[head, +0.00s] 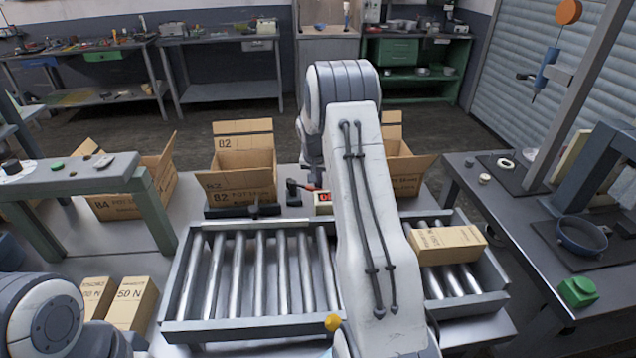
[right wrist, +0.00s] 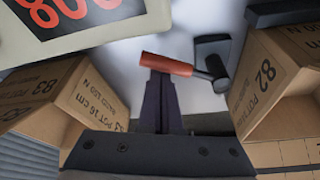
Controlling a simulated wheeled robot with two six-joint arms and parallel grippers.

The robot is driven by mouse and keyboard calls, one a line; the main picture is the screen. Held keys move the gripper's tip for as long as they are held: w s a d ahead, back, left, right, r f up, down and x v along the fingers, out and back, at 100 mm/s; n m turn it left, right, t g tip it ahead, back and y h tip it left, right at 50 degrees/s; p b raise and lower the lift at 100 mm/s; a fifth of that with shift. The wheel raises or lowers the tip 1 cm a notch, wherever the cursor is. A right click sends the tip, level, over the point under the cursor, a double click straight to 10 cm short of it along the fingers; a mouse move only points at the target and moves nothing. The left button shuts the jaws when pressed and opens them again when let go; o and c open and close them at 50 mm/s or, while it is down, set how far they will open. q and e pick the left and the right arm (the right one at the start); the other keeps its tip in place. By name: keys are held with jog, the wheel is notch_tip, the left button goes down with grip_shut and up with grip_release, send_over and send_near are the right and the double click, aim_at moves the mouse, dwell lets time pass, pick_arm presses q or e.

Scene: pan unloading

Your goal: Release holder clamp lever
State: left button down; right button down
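The clamp lever has a red handle (right wrist: 168,64) on a black arm that joins a dark base (right wrist: 213,52) in the right wrist view. In the head view the lever (head: 308,188) is small, behind the roller conveyor and left of my right arm. My right gripper (right wrist: 160,82) has its dark fingers side by side with no clear gap. Their tips meet the red handle, which crosses them; I see no grip around it. In the head view my right gripper (head: 315,181) is mostly hidden by its own arm. My left gripper is out of view; only its arm shows at lower left.
A display box (right wrist: 80,15) with red digits stands close beside the lever. Open cartons, one marked B2 (head: 238,185), stand behind the roller conveyor (head: 240,325). A closed carton (head: 447,245) lies on the right rollers. A pan (head: 582,237) is on the right table.

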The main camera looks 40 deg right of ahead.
jog(key=d, duration=0.1)
jog(key=w+d, duration=0.1)
jog(key=w+d+p, duration=0.1)
jog(key=shift+d+f, duration=0.25)
jog(key=shift+f, duration=0.15)
jog(key=b+v, duration=0.2)
jog(key=v, duration=0.8)
jog(key=shift+w+a+b, duration=0.3)
jog(key=shift+b, duration=0.05)
